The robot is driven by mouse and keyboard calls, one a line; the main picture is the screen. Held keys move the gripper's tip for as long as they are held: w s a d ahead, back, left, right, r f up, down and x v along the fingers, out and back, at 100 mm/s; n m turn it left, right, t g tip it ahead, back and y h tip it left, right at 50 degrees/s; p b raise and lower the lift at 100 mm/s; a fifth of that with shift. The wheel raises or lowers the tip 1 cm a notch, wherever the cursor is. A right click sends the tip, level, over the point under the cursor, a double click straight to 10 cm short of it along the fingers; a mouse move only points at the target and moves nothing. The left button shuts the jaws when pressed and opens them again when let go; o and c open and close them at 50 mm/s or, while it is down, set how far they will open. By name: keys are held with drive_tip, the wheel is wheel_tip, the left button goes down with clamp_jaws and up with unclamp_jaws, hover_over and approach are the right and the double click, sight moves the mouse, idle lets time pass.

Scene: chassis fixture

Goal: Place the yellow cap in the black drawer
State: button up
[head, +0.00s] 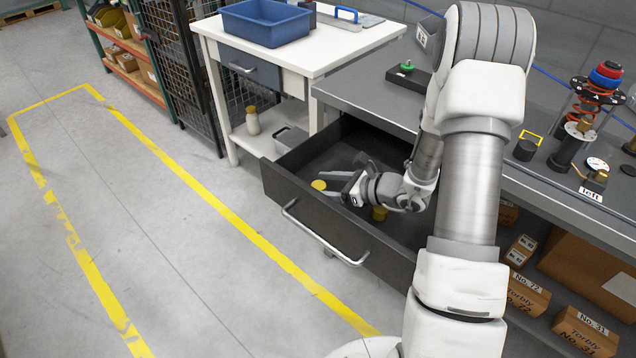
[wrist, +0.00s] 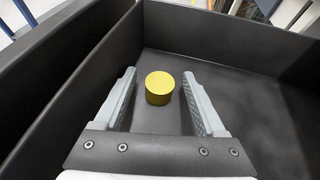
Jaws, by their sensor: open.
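The yellow cap (wrist: 159,88) is a short cylinder, seen in the wrist view between the tips of my open gripper (wrist: 159,76), with a gap to each finger. In the head view a yellow round top (head: 319,185) shows just beyond my gripper (head: 340,182), inside the front wall of the open black drawer (head: 300,212). My gripper is low inside the drawer. The cap is over or on the drawer floor; I cannot tell whether it touches it.
The drawer is pulled out under a grey workbench (head: 375,85) holding fixture parts. A white table (head: 310,55) with a blue bin (head: 267,22) stands to the left. Cardboard boxes (head: 527,293) lie beneath the bench. The floor in front of the drawer is clear.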

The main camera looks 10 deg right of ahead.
drive_tip(key=p+v, duration=0.1)
drive_tip(key=v, duration=0.9)
drive_tip(key=shift+s+d+r+p, duration=0.15)
drive_tip(key=shift+s+d+p, duration=0.05)
drive_tip(key=shift+d+p, duration=0.15)
